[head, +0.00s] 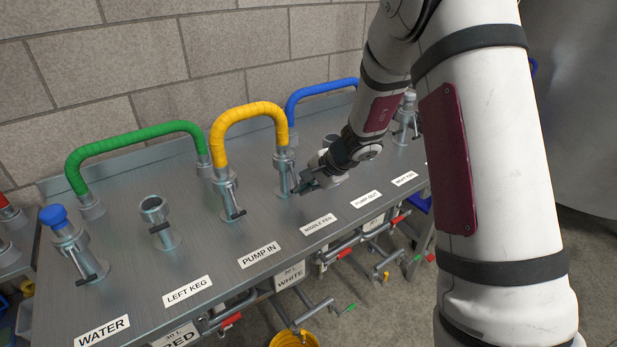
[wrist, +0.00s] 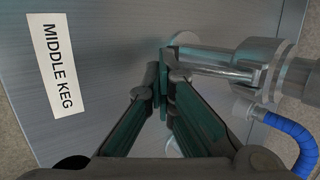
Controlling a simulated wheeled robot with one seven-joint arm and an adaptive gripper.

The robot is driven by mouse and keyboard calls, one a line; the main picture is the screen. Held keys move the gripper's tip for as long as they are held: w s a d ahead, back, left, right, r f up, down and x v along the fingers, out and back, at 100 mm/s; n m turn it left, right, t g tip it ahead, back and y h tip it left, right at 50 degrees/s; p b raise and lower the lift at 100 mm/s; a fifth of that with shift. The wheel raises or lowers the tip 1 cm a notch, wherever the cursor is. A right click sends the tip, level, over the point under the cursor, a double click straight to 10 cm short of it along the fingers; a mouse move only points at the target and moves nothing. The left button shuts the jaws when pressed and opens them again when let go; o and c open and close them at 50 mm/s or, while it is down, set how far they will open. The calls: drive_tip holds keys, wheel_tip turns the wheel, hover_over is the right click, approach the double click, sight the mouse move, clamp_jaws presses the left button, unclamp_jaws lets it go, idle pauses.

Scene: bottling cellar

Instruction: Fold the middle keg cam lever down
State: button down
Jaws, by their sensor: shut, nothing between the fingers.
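The middle keg port (head: 284,168) is an upright metal fitting behind the MIDDLE KEG label (head: 318,225), with one end of the yellow hose (head: 250,110) on top. In the wrist view its metal post (wrist: 215,65) runs from the base up to a thicker collar (wrist: 270,68). My gripper (head: 301,187) is shut and empty, low on the right side of this port. In the wrist view its closed fingertips (wrist: 163,75) are close beside the foot of the post; I cannot tell whether they touch.
The pump-in port (head: 228,200) and its dark-tipped lever stand to the left. The open left keg port (head: 157,222), blue-capped water port (head: 65,240) and green hose (head: 135,135) are farther left. A blue hose (head: 315,90) arches behind. Bare steel lies in front.

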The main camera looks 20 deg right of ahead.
idle(0.4)
drive_tip(key=shift+r+p, duration=0.6)
drive_tip(key=shift+r, duration=0.2)
